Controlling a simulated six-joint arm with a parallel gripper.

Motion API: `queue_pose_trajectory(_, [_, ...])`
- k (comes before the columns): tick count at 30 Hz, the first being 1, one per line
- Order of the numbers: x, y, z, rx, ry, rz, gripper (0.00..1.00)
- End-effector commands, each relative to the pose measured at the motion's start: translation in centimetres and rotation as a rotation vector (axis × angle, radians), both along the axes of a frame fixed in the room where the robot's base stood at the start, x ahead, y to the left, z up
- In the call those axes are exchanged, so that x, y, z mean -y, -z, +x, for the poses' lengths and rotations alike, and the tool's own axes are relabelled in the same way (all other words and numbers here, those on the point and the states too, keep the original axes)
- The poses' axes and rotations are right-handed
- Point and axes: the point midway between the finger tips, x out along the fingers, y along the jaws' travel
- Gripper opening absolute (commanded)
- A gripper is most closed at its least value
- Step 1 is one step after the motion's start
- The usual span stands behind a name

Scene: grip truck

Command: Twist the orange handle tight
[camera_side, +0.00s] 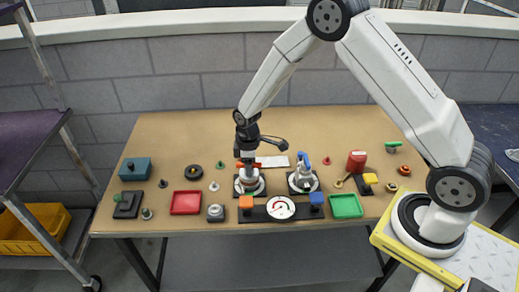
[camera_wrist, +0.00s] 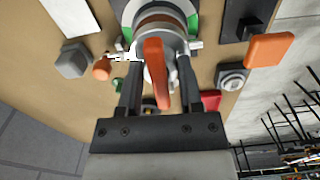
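The orange handle (camera_wrist: 156,72) sits on top of a round grey metal valve (camera_wrist: 160,18) in the wrist view. My gripper (camera_wrist: 159,65) points down at the valve, with one finger on each side of the handle. A gap shows between the handle and each finger, so the gripper looks open around it, not clamped. In the side view my gripper (camera_side: 247,161) partly hides the valve top.
A second valve with a blue handle (camera_side: 301,178) stands close on the right. In front lies a dark strip with a round gauge (camera_side: 281,208) and orange and blue blocks. Red (camera_side: 186,202) and green (camera_side: 346,206) trays flank it. Bare table lies behind, toward the wall.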

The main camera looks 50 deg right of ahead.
Motion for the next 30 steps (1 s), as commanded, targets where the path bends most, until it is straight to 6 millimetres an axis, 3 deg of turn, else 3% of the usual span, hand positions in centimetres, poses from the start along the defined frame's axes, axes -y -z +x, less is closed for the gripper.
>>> queue_pose_trajectory(1, [0.01, -0.01, 0.01, 0.000, 0.000, 0.000, 0.11])
queue_pose_trajectory(2, [0.01, -0.01, 0.01, 0.000, 0.000, 0.000, 0.01])
queue_pose_trajectory(3, [0.00, -0.02, 0.01, 0.000, 0.000, 0.000, 0.00])
queue_pose_trajectory(30, [-0.01, -0.04, 0.02, 0.001, 0.287, 0.000, 0.00])
